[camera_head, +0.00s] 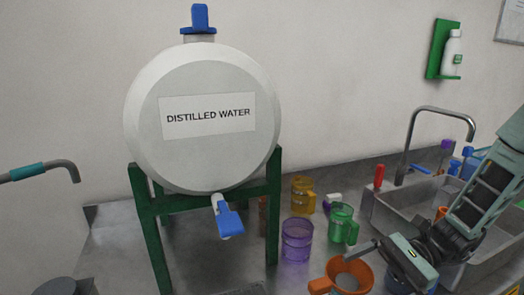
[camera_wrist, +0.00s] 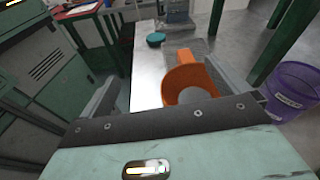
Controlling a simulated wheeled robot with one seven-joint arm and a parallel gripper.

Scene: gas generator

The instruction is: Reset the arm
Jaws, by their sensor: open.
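My gripper (camera_head: 368,262) is at the lower right of the head view, right beside the orange cup (camera_head: 349,272) with a handle. The wrist view shows both fingers of my gripper (camera_wrist: 168,88) apart, with the orange cup (camera_wrist: 182,80) showing between and beyond them. The cup stands upright on the metal counter (camera_head: 110,250). I cannot tell whether a finger touches it.
A distilled water tank (camera_head: 200,150) on a green stand (camera_head: 150,230) is left of the cup. Purple (camera_head: 297,240), green (camera_head: 343,224) and yellow (camera_head: 302,195) cups stand behind it. A sink (camera_head: 385,215) with a tap (camera_head: 410,135) is at right.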

